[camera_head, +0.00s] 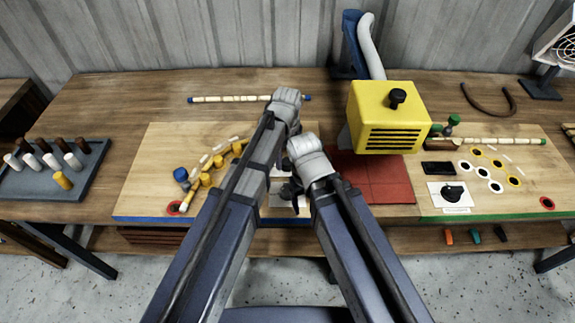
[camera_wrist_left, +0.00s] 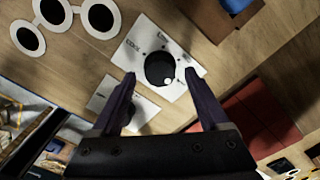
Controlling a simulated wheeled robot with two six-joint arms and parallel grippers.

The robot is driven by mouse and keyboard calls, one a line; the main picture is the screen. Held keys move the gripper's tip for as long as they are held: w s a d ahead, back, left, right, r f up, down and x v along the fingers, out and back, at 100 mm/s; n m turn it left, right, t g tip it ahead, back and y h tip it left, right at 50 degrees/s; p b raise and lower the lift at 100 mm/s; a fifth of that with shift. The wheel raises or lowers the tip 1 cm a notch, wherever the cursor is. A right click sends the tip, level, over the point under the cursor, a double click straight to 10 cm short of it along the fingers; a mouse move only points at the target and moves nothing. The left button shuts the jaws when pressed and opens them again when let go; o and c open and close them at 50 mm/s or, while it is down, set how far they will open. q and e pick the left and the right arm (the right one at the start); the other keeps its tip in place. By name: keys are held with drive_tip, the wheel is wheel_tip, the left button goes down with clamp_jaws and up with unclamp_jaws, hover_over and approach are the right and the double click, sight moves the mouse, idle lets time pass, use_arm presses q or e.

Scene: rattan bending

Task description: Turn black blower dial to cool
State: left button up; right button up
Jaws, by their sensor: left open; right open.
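The black dial (camera_wrist_left: 159,69) sits on a white plate with small labels, one of which seems to read COOL at its left. The dial's white dot is at its lower right, away from that label. My left gripper (camera_wrist_left: 160,76) is open and empty, its fingertips on either side of the dial in this view. I cannot tell whether they touch it. In the head view my arms mostly hide the dial and my left gripper. My right gripper (camera_head: 292,189) seems to be the dark piece low between the arms, largely hidden; it appears empty.
A yellow blower (camera_head: 388,128) with a black top knob stands right of my arms, above a red mat (camera_head: 372,179). Another black dial (camera_head: 453,193) is on the right board. A peg tray (camera_head: 62,185) stands far left. White rings (camera_wrist_left: 66,12) lie near the plate.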

use_arm(q)
drive_tip(key=shift+f, duration=0.6)
clamp_jaws()
